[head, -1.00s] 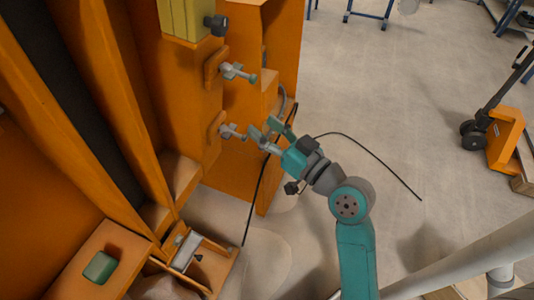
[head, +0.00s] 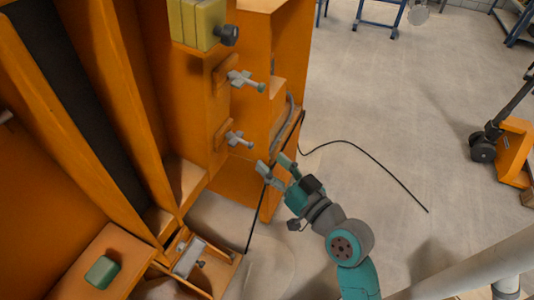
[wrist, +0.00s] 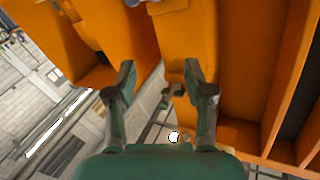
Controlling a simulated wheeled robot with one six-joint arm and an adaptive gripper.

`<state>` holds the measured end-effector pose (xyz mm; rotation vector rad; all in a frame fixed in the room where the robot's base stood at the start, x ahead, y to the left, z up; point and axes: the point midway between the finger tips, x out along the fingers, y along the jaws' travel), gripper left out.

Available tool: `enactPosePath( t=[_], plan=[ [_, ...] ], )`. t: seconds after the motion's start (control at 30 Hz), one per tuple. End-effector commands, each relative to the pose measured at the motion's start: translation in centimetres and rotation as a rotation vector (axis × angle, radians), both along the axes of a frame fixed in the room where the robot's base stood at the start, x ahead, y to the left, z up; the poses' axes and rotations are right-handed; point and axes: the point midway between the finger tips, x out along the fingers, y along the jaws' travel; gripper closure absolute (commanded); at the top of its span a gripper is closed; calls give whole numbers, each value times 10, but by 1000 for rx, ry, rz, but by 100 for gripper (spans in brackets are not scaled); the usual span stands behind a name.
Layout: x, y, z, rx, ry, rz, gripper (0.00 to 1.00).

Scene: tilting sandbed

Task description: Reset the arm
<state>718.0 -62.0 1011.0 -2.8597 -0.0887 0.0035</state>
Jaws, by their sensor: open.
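My gripper (head: 277,169) is open and empty in the head view. It is in front of the orange sandbed frame (head: 240,180), just below and right of the lower grey clamp handle (head: 238,139). A gap shows between the fingertips and that handle. The upper clamp handle (head: 245,81) sits above it on the same orange post. In the wrist view my gripper's two green fingers (wrist: 158,85) stand wide apart with nothing between them, and the orange frame (wrist: 185,45) lies beyond.
A black cable (head: 375,165) runs over the floor and hangs by the frame close to my gripper. A green block (head: 102,271) and a grey bracket (head: 188,257) are at lower left. An orange pallet jack (head: 513,150) stands at right.

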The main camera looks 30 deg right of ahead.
Motion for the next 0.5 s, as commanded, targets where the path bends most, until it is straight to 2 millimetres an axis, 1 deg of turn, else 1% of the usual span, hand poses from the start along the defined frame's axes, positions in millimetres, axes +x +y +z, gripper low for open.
enactPosePath(
  t=[0.27,0.37,0.47,0.5],
  plan=[
    [-1,1,-2,1,4,-2,47],
    [-8,3,-13,7,21,-15,47],
    [-24,8,-33,9,55,-41,47],
    [-32,10,-43,10,71,-56,47]
  ],
)
